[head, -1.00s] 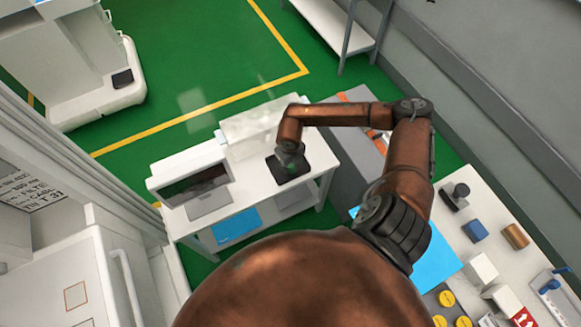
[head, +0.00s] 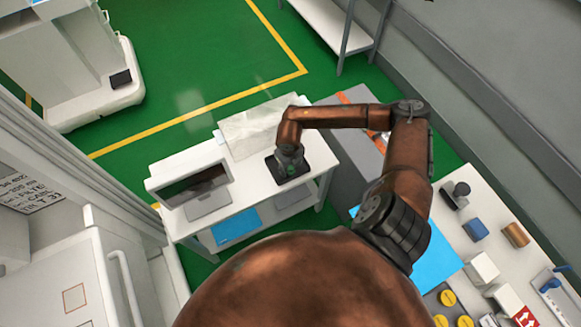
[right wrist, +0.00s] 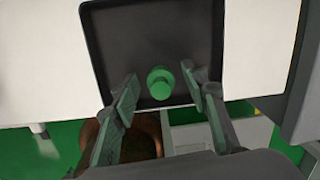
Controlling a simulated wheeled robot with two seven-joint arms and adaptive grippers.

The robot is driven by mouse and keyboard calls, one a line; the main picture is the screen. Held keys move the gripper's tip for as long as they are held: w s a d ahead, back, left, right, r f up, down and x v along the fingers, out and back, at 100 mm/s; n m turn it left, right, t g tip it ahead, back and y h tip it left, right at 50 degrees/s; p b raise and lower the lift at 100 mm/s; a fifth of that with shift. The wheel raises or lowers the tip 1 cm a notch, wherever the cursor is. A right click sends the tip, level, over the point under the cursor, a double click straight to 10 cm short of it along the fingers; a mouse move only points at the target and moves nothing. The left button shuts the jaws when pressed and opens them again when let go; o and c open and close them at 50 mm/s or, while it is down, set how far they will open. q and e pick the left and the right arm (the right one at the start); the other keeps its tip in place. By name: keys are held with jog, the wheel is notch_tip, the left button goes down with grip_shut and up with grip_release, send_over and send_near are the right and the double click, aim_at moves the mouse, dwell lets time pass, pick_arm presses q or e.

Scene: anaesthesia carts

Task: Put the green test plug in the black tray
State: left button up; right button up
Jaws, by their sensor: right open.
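The black tray (head: 303,164) lies on a white table, below my right gripper (head: 290,166). In the right wrist view the tray (right wrist: 150,30) is a dark square with a raised rim. The green test plug (right wrist: 160,83) shows against the tray floor near its near edge, seen from above. My right gripper (right wrist: 161,95) is open, with one green-padded finger on each side of the plug and visible gaps to both. In the head view the gripper hides most of the plug; a small green patch shows. My left gripper is not in view.
A clear panel (head: 255,128) stands along the table's back. The right bench holds a blue block (head: 475,230), a brown block (head: 515,235) and yellow discs (head: 447,298).

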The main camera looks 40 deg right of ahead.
aim_at(290, 170)
notch_tip(290, 170, up, 12)
jog(key=a+p, duration=0.1)
jog(key=p, duration=0.1)
jog(key=shift+s+r, duration=0.15)
jog(key=shift+s, duration=0.25)
dwell(1.4)
